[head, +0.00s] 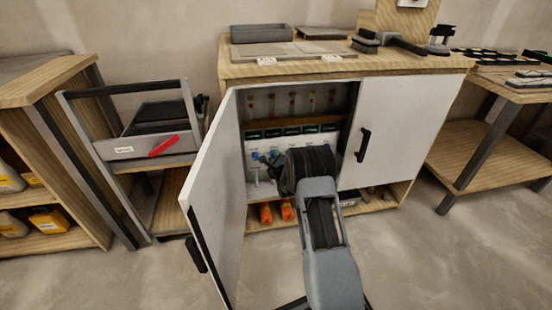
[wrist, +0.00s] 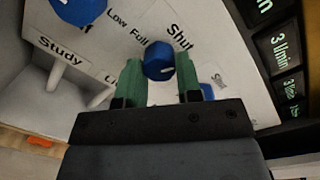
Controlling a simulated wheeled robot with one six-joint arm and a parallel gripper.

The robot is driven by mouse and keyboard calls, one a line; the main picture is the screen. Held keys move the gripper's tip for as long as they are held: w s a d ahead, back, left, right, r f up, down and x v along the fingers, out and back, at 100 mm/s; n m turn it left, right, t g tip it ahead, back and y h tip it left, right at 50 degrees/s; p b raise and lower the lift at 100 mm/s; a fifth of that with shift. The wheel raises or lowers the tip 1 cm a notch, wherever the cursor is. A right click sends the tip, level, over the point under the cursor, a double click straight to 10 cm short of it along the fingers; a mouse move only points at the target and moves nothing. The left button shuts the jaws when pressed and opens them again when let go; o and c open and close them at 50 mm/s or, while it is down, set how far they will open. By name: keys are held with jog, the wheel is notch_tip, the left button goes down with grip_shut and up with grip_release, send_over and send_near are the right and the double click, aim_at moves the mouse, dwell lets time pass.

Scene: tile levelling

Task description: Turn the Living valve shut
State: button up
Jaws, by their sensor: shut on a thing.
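In the wrist view my gripper (wrist: 159,80) has its two green fingers on either side of a blue valve knob (wrist: 158,60), shut on it. The knob has a pale pointer mark on its face. The words Low, Full and Shut are printed on the white panel (wrist: 128,42) around it. A label starting with "Li" (wrist: 110,77) is partly hidden by the left finger, so I cannot read it whole. Another blue knob (wrist: 78,8) is at the top left, near the Study label (wrist: 60,48). In the head view my arm hides the fingertips and the held knob.
The cabinet's left door (head: 213,195) stands open beside my arm; its right door (head: 393,135) looks closed. A row of dark displays (head: 292,131) runs above the valves. Orange items (head: 265,213) lie on the bottom shelf. A cart (head: 150,145) stands left, a bench (head: 490,150) right.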

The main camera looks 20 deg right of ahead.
jog(key=n+b, duration=0.2)
jog(key=n, duration=0.2)
jog(key=shift+n, duration=0.4)
jog(key=shift+r, duration=0.1)
jog(key=o, duration=0.9)
jog(key=shift+o, duration=0.2)
jog(key=shift+s, duration=0.1)
jog(key=s+a+p, duration=0.1)
jog(key=s+p, duration=0.2)
jog(key=s, duration=1)
jog(key=shift+s+a+r+p, duration=0.15)
jog(key=shift+s+a+p, duration=0.1)
jog(key=shift+a+p, duration=0.15)
